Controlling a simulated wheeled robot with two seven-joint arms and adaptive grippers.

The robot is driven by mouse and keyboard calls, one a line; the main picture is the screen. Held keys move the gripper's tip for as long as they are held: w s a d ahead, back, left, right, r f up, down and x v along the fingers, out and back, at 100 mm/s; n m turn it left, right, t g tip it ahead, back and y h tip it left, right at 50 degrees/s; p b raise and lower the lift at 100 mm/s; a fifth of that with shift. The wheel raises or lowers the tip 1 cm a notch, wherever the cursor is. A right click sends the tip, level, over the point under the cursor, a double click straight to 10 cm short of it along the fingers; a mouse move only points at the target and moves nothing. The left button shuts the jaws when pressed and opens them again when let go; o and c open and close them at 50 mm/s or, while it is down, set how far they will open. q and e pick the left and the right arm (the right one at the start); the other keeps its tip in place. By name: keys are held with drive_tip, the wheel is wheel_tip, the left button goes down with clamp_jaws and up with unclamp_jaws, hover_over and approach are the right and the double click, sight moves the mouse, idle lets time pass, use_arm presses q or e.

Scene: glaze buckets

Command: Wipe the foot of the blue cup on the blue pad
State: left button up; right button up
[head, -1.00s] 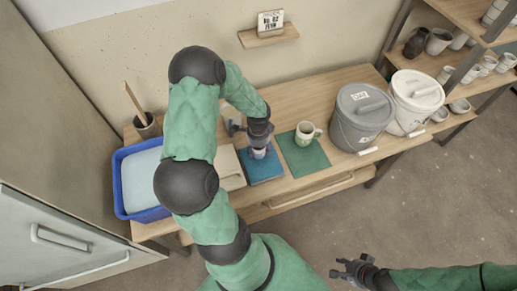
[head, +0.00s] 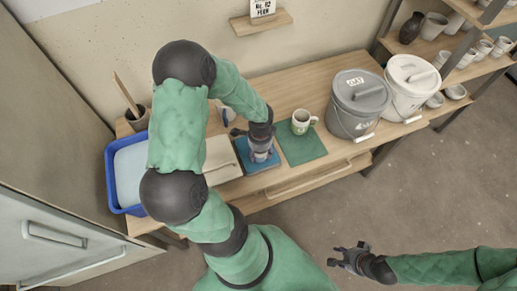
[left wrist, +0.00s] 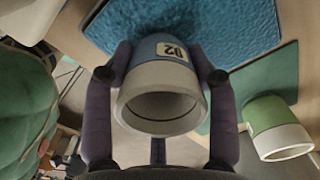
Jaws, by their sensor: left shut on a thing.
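My left gripper (head: 261,156) is over the blue pad (head: 242,151) on the table, shut on the blue cup. In the left wrist view the blue cup (left wrist: 158,90) sits between both fingers, with a grey rim, a blue lower part and a label reading 02. Its open mouth faces the camera and its foot points at the blue pad (left wrist: 200,28). The foot is hidden, so I cannot tell whether it touches the pad. My right gripper (head: 349,257) is open and empty, away from the table.
A green pad (head: 306,149) with a green and white mug (head: 302,121) lies to the right. A blue basin (head: 112,184), a beige cloth or slab (head: 220,158) and a pot with a stick (head: 137,119) are to the left. Two lidded buckets (head: 357,111) stand at right.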

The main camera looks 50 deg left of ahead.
idle(0.3)
use_arm(q)
wheel_tip(320, 180, up, 7)
drive_tip(key=p, duration=0.6)
idle(0.4)
